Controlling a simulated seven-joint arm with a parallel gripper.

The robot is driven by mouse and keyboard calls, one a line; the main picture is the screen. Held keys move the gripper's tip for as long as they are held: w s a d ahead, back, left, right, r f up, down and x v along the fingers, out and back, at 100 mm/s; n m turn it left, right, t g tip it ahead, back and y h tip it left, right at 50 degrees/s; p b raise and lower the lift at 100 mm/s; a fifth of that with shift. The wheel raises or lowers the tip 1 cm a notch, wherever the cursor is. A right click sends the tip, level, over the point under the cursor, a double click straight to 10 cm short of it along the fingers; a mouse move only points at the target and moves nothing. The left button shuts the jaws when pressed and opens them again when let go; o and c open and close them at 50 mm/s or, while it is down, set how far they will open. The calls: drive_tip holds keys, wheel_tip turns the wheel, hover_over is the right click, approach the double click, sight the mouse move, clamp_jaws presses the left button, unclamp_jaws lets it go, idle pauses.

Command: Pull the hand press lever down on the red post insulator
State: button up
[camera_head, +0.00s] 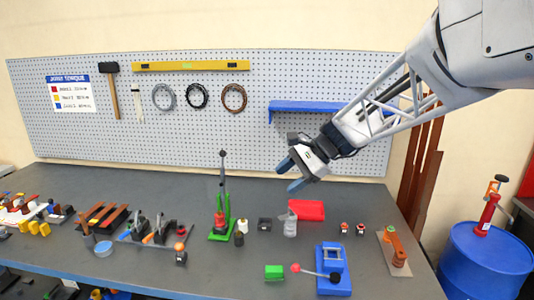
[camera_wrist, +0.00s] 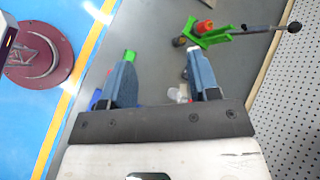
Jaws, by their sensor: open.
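The hand press is a green frame (camera_head: 227,212) on a green base, standing on the bench left of centre. Its dark lever (camera_head: 223,170) points up and ends in a black ball. A red post insulator (camera_head: 219,218) sits low at the green frame. In the wrist view the press (camera_wrist: 212,37) is at the top right, with the red insulator (camera_wrist: 205,27) on it and the lever (camera_wrist: 262,29) reaching right. My gripper (camera_head: 290,175) is open and empty, above the bench to the right of the press. Its two blue fingers (camera_wrist: 160,58) stand apart and touch nothing.
A red bin (camera_head: 307,210) and a grey cup-like piece (camera_head: 290,228) stand below my gripper. A pegboard (camera_head: 200,115) closes off the back.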

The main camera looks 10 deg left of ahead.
drive_tip(key=w+a+f+m+y, duration=0.3)
drive_tip(key=w+a, duration=0.6)
drive_tip(key=w, duration=0.4)
drive_tip(key=w+a+f+m+y, duration=0.3)
drive_tip(key=w+a, duration=0.7)
drive_tip(key=w, duration=0.4)
drive_tip(key=m+y, duration=0.1)
drive_tip(key=y, duration=0.1)
drive_tip(key=shift+w+a+f+m+g+y, duration=0.2)
drive_tip(key=shift+w+m+g+y, duration=0.1)
drive_tip(key=shift+m+y, duration=0.1)
drive_tip(key=shift+a, duration=0.15)
drive_tip(key=s+a, duration=0.1)
drive_tip(key=a, duration=0.6)
drive_tip(key=shift+a, duration=0.25)
clamp_jaws()
